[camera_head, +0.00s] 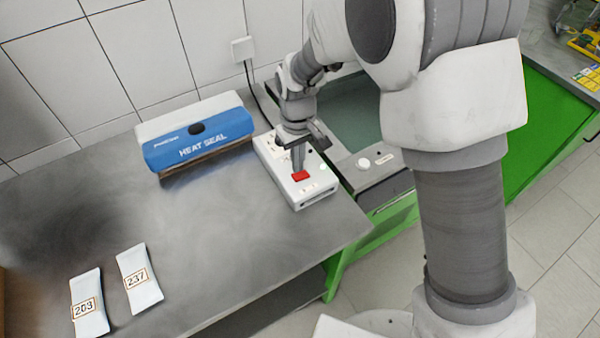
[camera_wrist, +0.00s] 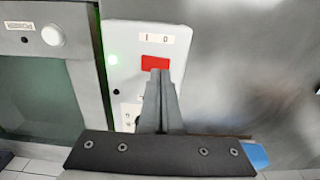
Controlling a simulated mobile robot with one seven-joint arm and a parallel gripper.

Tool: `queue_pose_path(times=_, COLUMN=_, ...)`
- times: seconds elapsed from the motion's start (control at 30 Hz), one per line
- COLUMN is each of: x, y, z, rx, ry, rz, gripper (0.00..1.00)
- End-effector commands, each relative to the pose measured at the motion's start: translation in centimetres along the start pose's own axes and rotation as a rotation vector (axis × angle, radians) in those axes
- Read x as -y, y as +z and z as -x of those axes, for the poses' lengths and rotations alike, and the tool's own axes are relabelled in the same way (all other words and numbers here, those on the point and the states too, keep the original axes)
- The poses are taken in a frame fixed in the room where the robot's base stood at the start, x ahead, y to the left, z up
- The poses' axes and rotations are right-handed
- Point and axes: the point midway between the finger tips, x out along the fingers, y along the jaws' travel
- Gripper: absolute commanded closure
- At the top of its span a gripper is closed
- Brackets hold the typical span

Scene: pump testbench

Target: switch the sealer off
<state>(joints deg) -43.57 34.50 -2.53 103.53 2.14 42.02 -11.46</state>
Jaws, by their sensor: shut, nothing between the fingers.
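The blue and white sealer (camera_head: 205,147), marked HEAT SEAL, stands on the grey bench. To its right is a white switch box (camera_head: 312,195) with a red rocker switch (camera_head: 300,176). The wrist view shows the red switch (camera_wrist: 155,62) beside a label with I and 0 marks (camera_wrist: 156,39). My gripper (camera_head: 298,169) is shut and empty, pointing down at the red switch. Its fingertips (camera_wrist: 157,74) overlap the switch's near edge in the wrist view; I cannot tell whether they touch. The rocker's tilt is unclear.
Two white pouches marked 203 (camera_head: 89,304) and 237 (camera_head: 139,279) lie at the bench's front left. A device with a round white button (camera_wrist: 52,36) and POWER label stands beside the switch box. A cable runs to a wall socket (camera_head: 242,48). The bench middle is clear.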

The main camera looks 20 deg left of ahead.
Motion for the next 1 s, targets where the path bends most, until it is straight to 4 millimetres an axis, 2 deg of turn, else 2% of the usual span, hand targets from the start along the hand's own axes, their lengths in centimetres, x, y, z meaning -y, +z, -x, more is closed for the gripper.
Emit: queue_pose_path(times=1.0, x=0.0, y=0.0, z=-1.1, rx=0.0, ry=0.0, rz=0.0, gripper=1.0)
